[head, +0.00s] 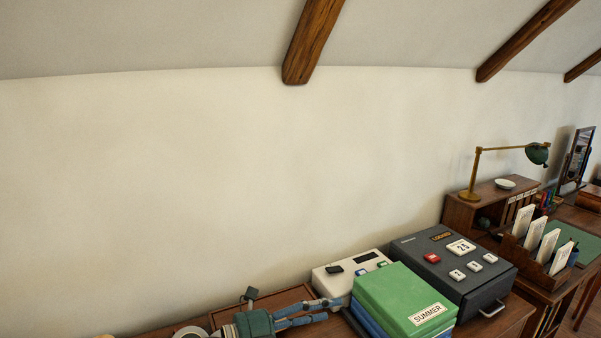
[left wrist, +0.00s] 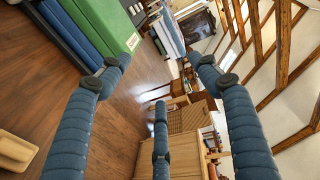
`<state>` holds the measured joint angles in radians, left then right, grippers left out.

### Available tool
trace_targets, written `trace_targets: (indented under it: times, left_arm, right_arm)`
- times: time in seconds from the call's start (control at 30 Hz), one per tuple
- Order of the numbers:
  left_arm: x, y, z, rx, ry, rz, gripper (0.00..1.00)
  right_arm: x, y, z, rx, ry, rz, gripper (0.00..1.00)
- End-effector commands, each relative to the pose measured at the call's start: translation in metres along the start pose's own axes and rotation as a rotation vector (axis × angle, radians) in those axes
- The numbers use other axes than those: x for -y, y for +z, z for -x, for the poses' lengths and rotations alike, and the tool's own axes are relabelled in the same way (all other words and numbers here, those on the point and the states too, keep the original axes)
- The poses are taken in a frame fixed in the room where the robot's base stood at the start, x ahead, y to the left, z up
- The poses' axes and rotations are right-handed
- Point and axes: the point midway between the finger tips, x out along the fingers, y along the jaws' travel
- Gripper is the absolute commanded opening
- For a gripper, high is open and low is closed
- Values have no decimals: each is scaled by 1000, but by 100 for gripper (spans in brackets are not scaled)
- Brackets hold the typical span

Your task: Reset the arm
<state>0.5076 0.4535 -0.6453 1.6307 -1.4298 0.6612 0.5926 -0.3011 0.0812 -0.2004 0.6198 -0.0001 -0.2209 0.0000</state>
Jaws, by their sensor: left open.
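My left gripper (head: 334,310) shows at the bottom of the head view, its blue fingers pointing right, just left of the stacked green and blue boxes. In the left wrist view the left gripper (left wrist: 158,72) has its blue, dark-jointed fingers spread apart with nothing between them. The green box (head: 405,297) labelled SUMMER lies on top of a blue one (head: 368,322). In the left wrist view the green box (left wrist: 108,22) is at the upper left, outside the fingers. My right gripper is not in view.
A dark grey box (head: 452,262) with square buttons and a white device (head: 350,272) stand beside the stack. A brass-and-green lamp (head: 475,170), a rack of white cards (head: 540,240) and a desk are at the right. The wall above is clear.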

Motion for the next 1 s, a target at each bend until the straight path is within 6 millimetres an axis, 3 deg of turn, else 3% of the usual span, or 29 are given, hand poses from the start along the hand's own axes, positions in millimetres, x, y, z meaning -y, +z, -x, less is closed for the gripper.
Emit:
trace_targets:
  times: [0.03,0.13,0.2,0.27,0.37,0.4,0.47,0.57,0.6,0.73,0.83,1.0]
  left_arm:
    - [26,-3,3,59,-141,70,63]
    - [68,16,28,222,-383,225,63]
    - [79,36,57,360,-515,355,63]
    - [75,55,87,488,-602,477,63]
    - [41,81,140,719,-685,698,63]
    - [19,86,161,814,-697,792,63]
    - [-17,88,190,945,-692,927,63]
    - [-82,73,229,1139,-632,1139,63]
    - [-107,61,242,1207,-593,1221,63]
    - [-177,10,273,1382,-434,1454,63]
    - [-211,-30,287,1461,-314,1581,63]
    - [-245,-88,303,1538,-133,1732,63]
  right_arm:
    - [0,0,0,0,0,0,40]
    - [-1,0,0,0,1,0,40]
    - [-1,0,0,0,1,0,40]
    - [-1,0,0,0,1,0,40]
    - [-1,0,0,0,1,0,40]
    - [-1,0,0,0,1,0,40]
    - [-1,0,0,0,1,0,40]
    - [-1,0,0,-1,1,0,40]
    - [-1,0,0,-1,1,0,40]
    - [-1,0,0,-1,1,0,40]
    - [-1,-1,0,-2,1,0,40]
    - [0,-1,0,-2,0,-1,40]
